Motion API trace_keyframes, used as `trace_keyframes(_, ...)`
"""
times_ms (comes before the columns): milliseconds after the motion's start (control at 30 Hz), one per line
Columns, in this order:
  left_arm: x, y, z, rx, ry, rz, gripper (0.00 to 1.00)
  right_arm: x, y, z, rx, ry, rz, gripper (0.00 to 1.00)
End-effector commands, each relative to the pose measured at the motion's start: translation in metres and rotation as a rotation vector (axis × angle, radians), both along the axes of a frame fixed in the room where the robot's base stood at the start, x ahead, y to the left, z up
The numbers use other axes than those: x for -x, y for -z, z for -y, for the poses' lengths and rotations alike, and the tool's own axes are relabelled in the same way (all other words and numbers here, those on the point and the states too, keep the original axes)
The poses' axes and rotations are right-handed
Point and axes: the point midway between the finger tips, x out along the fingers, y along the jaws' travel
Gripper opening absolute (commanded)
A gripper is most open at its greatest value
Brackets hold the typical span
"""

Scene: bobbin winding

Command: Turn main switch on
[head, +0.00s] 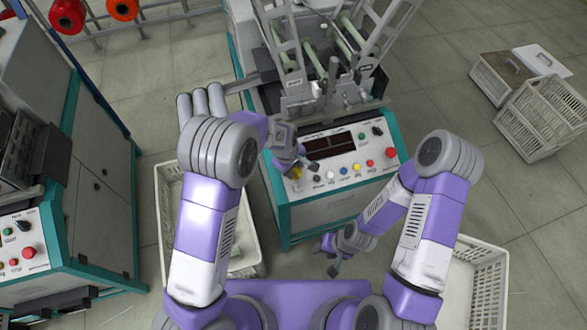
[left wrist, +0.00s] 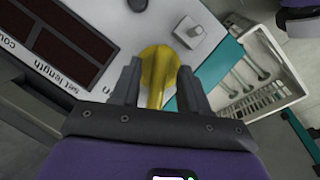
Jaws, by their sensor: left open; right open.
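The control panel (head: 342,178) is on the front of the winding machine, with a dark display (head: 330,145) and a row of coloured buttons. A yellow switch (head: 296,173) sits at the panel's left end, partly covered by my left gripper (head: 303,167). In the left wrist view, the yellow switch (left wrist: 157,75) stands between the two fingers of the open left gripper (left wrist: 157,80). I cannot tell whether the fingers touch it. My right gripper (head: 335,268) is open and empty, low in front of the machine, away from the panel.
A large red button (head: 391,153) is at the panel's right end. White crates (head: 242,262) stand on the floor on both sides of me. Another machine (head: 95,200) is at the left.

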Motion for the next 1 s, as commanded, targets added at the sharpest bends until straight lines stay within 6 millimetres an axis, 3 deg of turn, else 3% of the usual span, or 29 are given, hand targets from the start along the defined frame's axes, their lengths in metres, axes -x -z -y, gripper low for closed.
trace_keyframes(233, 0.000, 0.001, 0.000, 0.001, 0.000, 0.001, 0.45, 0.000, 0.000, 0.000, 0.000, 0.000, 0.000, 0.43)
trace_keyframes(533, 0.000, 0.001, 0.000, 0.001, 0.001, 0.001, 0.00, 0.000, 0.000, 0.000, 0.000, 0.000, 0.000, 0.43)
trace_keyframes(1000, -0.001, 0.000, 0.001, -0.033, 0.073, -0.010, 0.00, 0.000, -0.010, 0.000, 0.000, 0.000, 0.000, 0.43)
